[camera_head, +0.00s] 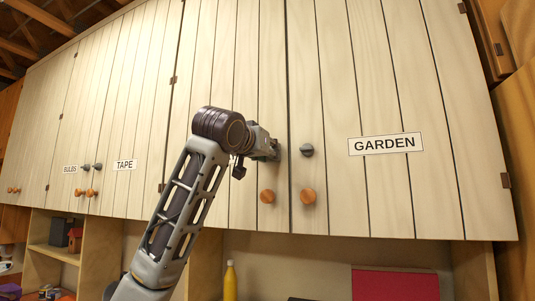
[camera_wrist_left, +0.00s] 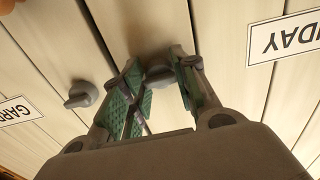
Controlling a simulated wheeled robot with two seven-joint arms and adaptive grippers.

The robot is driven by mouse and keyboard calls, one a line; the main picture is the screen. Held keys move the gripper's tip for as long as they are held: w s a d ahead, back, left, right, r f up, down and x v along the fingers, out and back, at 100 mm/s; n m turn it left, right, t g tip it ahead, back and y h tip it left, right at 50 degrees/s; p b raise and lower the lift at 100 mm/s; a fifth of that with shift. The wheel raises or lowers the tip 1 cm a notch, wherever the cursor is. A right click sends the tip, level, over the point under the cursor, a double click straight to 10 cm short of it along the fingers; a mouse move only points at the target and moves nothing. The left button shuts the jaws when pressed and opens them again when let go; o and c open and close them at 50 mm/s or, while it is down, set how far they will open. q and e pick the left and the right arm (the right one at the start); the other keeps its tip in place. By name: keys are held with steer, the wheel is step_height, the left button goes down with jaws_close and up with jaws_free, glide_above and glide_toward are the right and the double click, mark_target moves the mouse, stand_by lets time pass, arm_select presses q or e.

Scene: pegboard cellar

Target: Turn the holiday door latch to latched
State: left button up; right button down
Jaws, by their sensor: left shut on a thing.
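The holiday door (camera_head: 243,60) is a pale plank cabinet door. Its label is hidden behind my arm in the head view, but part of it, ending in "IDAY", shows upside down in the left wrist view (camera_wrist_left: 285,40). The grey holiday latch (camera_wrist_left: 160,73) sits near the door's edge, between the green-padded fingers of my left gripper (camera_head: 275,151). The gripper is shut on this latch, with a finger on either side in the left wrist view. The fingers hide much of the latch, and I cannot tell which way it is turned. My right gripper is not in view.
The garden door (camera_head: 370,80) is beside it, with its own grey latch (camera_head: 307,150) close to my gripper. Wooden knobs (camera_head: 267,196) (camera_head: 308,196) stick out below. A yellow bottle (camera_head: 230,281) and a red panel (camera_head: 395,284) are lower down.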

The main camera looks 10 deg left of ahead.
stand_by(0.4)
arm_select(q)
steer(key=o, duration=1)
steer(key=shift+s, duration=0.2)
steer(key=s+a, duration=0.2)
steer(key=s, duration=0.9)
steer(key=shift+s+a, duration=0.15)
steer(key=shift+s, duration=0.05)
